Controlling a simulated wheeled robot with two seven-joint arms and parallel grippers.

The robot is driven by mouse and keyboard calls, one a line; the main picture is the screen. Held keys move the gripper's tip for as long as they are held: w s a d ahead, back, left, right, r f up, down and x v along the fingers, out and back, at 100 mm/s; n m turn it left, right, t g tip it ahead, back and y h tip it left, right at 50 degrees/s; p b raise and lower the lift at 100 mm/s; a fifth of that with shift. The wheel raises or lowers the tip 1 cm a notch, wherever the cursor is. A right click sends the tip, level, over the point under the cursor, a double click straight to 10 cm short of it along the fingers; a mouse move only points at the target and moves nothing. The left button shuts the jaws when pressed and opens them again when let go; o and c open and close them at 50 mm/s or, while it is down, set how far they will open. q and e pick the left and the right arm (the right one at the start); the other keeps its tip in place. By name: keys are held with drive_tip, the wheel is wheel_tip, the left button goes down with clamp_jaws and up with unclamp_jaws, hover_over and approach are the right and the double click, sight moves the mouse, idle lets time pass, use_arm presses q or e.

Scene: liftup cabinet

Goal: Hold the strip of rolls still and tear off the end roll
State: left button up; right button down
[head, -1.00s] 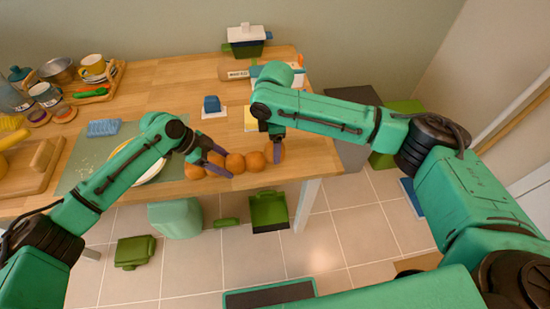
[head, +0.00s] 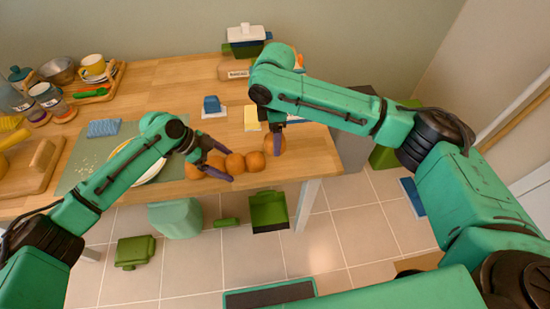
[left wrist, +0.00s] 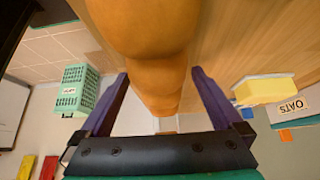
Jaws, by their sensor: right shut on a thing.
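A row of round orange-brown rolls (head: 235,164) lies along the table's front edge. The end roll (head: 274,146) at the right is apart from the row and set slightly further back. My right gripper (head: 275,147) is shut on this end roll, with a purple finger on its right side. My left gripper (head: 226,167) straddles the row from the left, its purple fingers spread on either side. In the left wrist view, rolls (left wrist: 155,60) run between the two spread fingers; I cannot tell whether the fingers touch them.
A green cutting mat (head: 78,172) with a plate lies under my left arm.

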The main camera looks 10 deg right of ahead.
use_arm(q)
drive_tip(key=shift+a+r, duration=0.1)
drive_tip(key=shift+v, duration=3.65)
drive_tip(key=v, duration=1.2)
